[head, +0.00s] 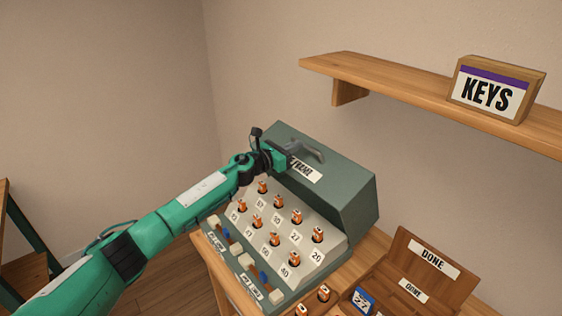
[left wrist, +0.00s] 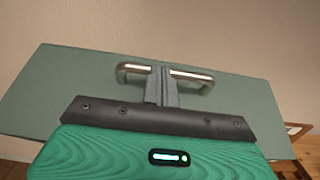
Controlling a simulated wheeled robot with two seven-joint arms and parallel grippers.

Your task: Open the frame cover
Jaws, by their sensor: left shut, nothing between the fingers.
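The frame cover (head: 345,200) is a grey-green lid labelled "FRAME". It stands at the back of the unit, behind a sloped panel (head: 268,225) whose numbered orange plugs are exposed. In the left wrist view the cover (left wrist: 75,95) fills the middle, with a metal bar handle (left wrist: 196,75) on it. My left gripper (head: 312,152) is at the cover's upper part, above the label. Its fingers (left wrist: 161,82) are shut with nothing between them. They cross in front of the handle's middle and hide it; I cannot tell whether they touch it. My right gripper is not in view.
A wooden box marked "DONE" (head: 428,255) and a blue tag (head: 363,299) are at the lower right. A wooden shelf (head: 400,85) with a "KEYS" sign (head: 490,92) juts from the wall at the right. Switches (head: 245,261) line the unit's front edge.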

